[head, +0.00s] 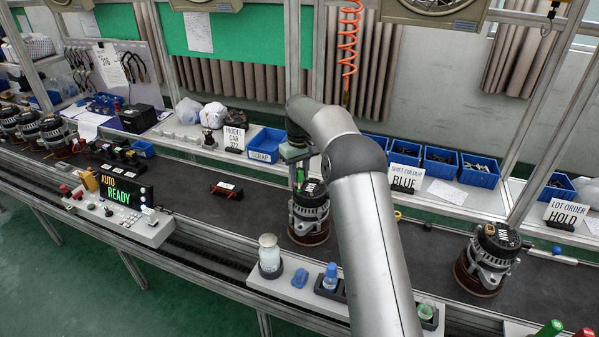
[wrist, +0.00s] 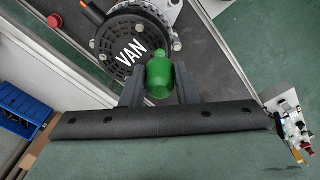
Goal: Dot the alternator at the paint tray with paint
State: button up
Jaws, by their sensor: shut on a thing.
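My gripper (wrist: 159,88) is shut on a green paint bottle (wrist: 158,76) in the wrist view, with a finger on each side of it. The bottle's small tip overlaps the edge of the dark alternator face (wrist: 112,55) marked VAN; I cannot tell if they touch. In the head view this alternator (head: 309,212) stands upright on the dark conveyor, below my gripper (head: 298,170). The paint tray (head: 290,291) is at the conveyor's near edge. It carries a blue bottle (head: 330,277) in a dark rack and a green-topped item (head: 427,312), partly hidden by my arm.
A card reading BLUE (head: 406,178) stands behind the conveyor among blue bins. A second alternator (head: 487,258) stands at right and several stand at far left. A jar (head: 269,256) and a loose blue piece (head: 300,278) are on the tray. A control panel reads AUTO READY (head: 121,192).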

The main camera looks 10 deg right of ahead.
jog(key=shift+r+p, duration=0.3)
jog(key=shift+r, duration=2.2)
